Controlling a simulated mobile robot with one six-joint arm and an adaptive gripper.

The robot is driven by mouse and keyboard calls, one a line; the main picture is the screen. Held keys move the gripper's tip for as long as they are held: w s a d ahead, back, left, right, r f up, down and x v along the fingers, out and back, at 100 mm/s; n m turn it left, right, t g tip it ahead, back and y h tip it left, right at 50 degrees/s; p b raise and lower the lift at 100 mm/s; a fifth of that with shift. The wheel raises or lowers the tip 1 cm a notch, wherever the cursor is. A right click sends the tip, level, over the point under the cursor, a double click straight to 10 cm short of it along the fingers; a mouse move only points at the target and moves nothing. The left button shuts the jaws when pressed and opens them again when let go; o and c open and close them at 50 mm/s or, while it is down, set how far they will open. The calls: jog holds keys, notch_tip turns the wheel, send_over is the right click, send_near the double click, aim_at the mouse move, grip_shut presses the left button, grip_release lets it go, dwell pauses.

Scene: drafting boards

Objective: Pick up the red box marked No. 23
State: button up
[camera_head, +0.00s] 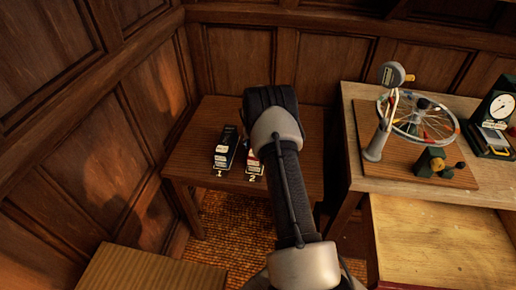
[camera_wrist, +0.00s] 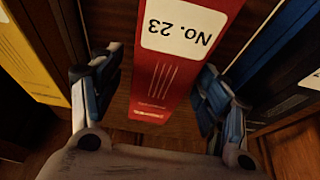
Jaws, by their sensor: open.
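The red box (camera_wrist: 162,79) marked No. 23 stands in the middle of the wrist view, its white label upside down near the top. My gripper (camera_wrist: 160,90) is open, with one finger on each side of the red box. A gap shows on the left side; on the right the finger is close to the box, and I cannot tell whether it touches. In the head view a red box (camera_head: 254,165) is partly hidden by my arm, above the number 2 on a small wooden table (camera_head: 190,165).
A dark box (camera_head: 226,148) stands above the number 1, left of the red one. In the wrist view a yellow box (camera_wrist: 32,52) is at left and a blue and black one (camera_wrist: 280,55) at right. A workbench (camera_head: 358,120) with instruments is at right.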

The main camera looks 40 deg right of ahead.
jog(key=shift+c, duration=0.3)
jog(key=shift+r, duration=0.1)
jog(key=c, duration=1.3)
jog(key=shift+o, duration=0.2)
jog(key=shift+r, duration=0.1)
